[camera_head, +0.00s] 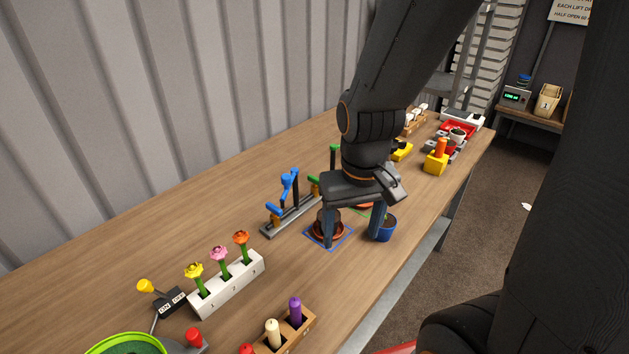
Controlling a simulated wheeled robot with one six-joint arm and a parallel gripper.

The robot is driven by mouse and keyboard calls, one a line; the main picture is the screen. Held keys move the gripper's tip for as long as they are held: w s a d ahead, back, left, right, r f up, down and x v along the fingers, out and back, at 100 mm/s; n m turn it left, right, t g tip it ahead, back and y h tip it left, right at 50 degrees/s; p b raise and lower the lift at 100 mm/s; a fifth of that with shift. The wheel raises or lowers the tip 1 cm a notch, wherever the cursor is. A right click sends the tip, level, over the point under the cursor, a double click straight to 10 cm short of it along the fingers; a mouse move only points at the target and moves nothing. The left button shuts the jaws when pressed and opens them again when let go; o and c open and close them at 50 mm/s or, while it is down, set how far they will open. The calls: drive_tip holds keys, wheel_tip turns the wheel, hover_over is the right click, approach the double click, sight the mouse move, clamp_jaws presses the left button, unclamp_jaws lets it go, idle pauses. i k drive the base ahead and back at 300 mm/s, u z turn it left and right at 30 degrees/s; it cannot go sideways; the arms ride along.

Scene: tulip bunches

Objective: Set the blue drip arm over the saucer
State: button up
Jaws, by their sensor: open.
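The blue drip arm (287,187) stands on a grey rail (291,215) at the middle of the table. A terracotta saucer (341,234) lies in a blue-outlined square (316,239) to the right of the rail. A dark round thing on the saucer is partly hidden by my gripper's left finger. My gripper (353,230) is open and points down over the saucer area, between it and a small blue pot (385,230). The right finger is beside the pot; I cannot tell whether it touches it.
A green drip post (334,157) stands behind my arm, with another saucer (365,206) partly hidden. A white block with flowers (232,287) and a wooden candle holder (290,335) are nearer. Yellow blocks (435,163) and a red tray (467,127) stand farther right. Corrugated wall runs behind.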

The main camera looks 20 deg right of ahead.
sight(287, 180)
drive_tip(key=k, duration=0.5)
drive_tip(key=z, duration=1.9)
drive_tip(key=k, duration=1.05)
drive_tip(key=u, duration=1.55)
drive_tip(key=i, duration=0.5)
